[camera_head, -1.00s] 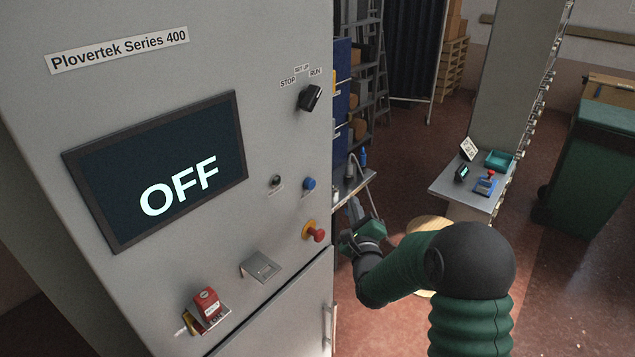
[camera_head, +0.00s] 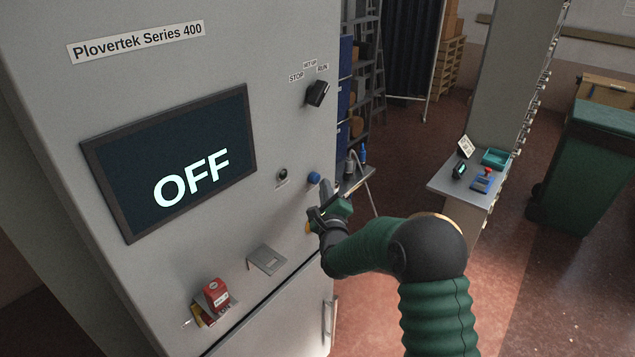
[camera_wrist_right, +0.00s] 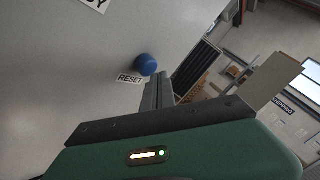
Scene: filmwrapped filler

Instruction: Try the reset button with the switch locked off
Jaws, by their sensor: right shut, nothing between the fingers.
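The blue reset button (camera_head: 314,178) is on the grey cabinet front; in the wrist view the blue button (camera_wrist_right: 147,64) sits above a label reading RESET (camera_wrist_right: 129,79). My right gripper (camera_head: 318,203) is shut and empty, just below the button in the head view. In the wrist view its fingers (camera_wrist_right: 158,88) end close beside the button; I cannot tell if they touch it. A red padlock (camera_head: 216,293) hangs on the switch (camera_head: 203,315) low on the cabinet. The screen (camera_head: 172,165) reads OFF. My left gripper is out of view.
A black selector knob (camera_head: 317,93) marked STOP, SET UP and RUN is above the button. A small dark round fitting (camera_head: 283,174) is left of it. The emergency stop is mostly hidden behind my right gripper. A side shelf (camera_head: 460,187) stands at right.

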